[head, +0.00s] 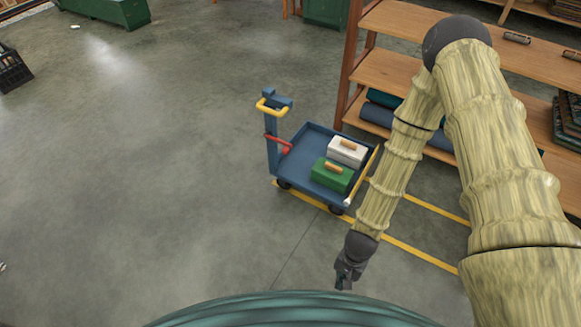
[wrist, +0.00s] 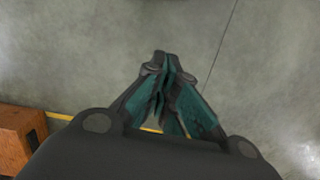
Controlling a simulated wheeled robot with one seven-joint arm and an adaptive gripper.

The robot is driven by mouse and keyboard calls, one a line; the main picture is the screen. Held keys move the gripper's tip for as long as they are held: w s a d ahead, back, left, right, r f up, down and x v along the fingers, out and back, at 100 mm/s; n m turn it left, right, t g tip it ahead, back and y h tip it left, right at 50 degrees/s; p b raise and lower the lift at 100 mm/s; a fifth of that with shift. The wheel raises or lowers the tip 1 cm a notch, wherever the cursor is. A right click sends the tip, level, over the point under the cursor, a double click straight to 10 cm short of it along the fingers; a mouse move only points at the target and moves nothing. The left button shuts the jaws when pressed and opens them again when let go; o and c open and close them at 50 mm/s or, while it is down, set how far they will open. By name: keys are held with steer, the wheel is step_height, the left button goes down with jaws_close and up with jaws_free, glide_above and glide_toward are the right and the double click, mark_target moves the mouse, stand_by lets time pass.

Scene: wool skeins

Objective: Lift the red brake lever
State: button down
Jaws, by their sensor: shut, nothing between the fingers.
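The red brake lever (head: 279,144) is on the upright post at the left end of a blue cart (head: 307,137) in the head view. It sits below the yellow handle (head: 271,108) and slants down to the right. My gripper (head: 343,285) is low in the head view, in front of the cart and apart from the lever. In the wrist view its fingers (wrist: 165,62) are together over bare floor, with nothing between them. The lever does not show in the wrist view.
The cart carries a white box (head: 347,151) and a green box (head: 331,175) with wooden handles. A wooden shelf (head: 385,68) with blue rolls stands behind it. Yellow lines (head: 420,255) mark the floor. An orange-brown block (wrist: 22,135) shows in the wrist view. Floor left of the cart is clear.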

steer(key=w+a+f+m+t+y+b, duration=0.1)
steer(key=w+a+f+m+y+b, duration=0.2)
steer(key=w+a+f+m+b, duration=0.55)
steer(key=w+a+f+m+t+y+b, duration=0.1)
steer(key=w+y+b, duration=0.35)
steer(key=w, duration=0.95)
steer(key=w+d+r+m+t+y+b, duration=0.1)
steer(key=w+b, duration=0.3)
steer(key=w, duration=0.4)
steer(key=w+d+r+m+t+y+b, duration=0.1)
steer(key=w+r+m+t+b, duration=0.2)
steer(key=w, duration=0.5)
steer(key=w+d+r+m+t+y+b, duration=0.1)
steer(key=w+d+r+m+t+b, duration=0.1)
steer(key=w, duration=0.6)
steer(key=m+t+b, duration=0.1)
steer(key=m+b, duration=0.1)
steer(key=b, duration=0.1)
steer(key=shift+w+r+t+b, duration=0.3)
steer(key=shift+w+r+b, duration=0.05)
steer(key=shift+r+b, duration=0.05)
steer(key=b+x, duration=0.4)
steer(key=x, duration=0.6)
steer(key=shift+r+b, duration=0.9)
steer(key=shift+r, duration=0.95)
